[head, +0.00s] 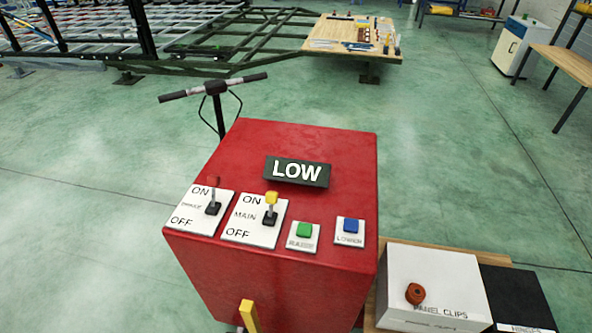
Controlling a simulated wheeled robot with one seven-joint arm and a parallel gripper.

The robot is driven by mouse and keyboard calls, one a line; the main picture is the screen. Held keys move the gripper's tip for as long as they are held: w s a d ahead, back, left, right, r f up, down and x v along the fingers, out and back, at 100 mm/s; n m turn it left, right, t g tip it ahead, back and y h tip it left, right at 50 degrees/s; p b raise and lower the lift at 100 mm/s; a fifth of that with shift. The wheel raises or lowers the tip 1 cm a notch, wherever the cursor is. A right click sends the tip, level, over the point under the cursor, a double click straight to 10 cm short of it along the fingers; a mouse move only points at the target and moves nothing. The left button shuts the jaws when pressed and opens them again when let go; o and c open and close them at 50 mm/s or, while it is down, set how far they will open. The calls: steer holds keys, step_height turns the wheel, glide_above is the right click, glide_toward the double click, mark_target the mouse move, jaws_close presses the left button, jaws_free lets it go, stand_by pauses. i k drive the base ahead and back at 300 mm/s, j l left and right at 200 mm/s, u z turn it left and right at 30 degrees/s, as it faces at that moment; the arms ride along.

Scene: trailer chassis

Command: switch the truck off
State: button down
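The red truck console (330,145) stands in the middle of the head view, with a dark sign reading LOW (297,171) on its top. A white plate marked ON, MAIN and OFF carries a yellow-tipped switch (271,198), whose tip appears toward the ON end. To its left, a similar plate, its middle word seeming to read BRAKE, carries a red-tipped switch (214,183), also appearing toward ON. A green button (304,230) and a blue button (350,226) sit to the right. My gripper is not in view.
A black handlebar (213,88) rises behind the console. A yellow bar (249,316) shows at its lower front. A white box labelled PANEL CLIPS (430,275) and a black box (515,298) stand at right. Green floor around is mostly clear; a chassis frame (240,50) lies behind.

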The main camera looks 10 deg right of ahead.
mark_target(271, 196)
steer(key=u, duration=0.25)
steer(key=i+j+u, duration=0.2)
steer(key=j+u, duration=0.2)
steer(key=j, duration=0.25)
steer(key=i+j+u, duration=0.3)
steer(key=j+u, duration=0.15)
steer(key=j, duration=0.15)
steer(key=i+j+u, duration=0.85)
steer(key=i+j+z, duration=0.15)
steer(key=i, duration=0.4)
steer(key=i+j+z, duration=0.1)
steer(key=i, duration=0.4)
steer(key=i+l+z, duration=0.15)
steer(key=i+z, duration=0.25)
steer(key=i+l+z, duration=0.1)
steer(key=z, duration=0.3)
steer(key=i+j+z, duration=0.1)
steer(key=i+z, duration=0.3)
steer(key=i+j+z, duration=0.1)
steer(key=i+z, duration=0.3)
steer(key=i+j+z, duration=0.2)
steer(key=z, duration=0.2)
steer(key=i+z, duration=0.4)
steer(key=i+j+z, duration=0.15)
steer(key=z, duration=0.3)
steer(key=i+j+z, duration=0.25)
steer(key=z, duration=0.15)
steer(key=i+j+z, duration=0.4)
steer(key=k+l, duration=0.05)
steer(key=k, duration=0.05)
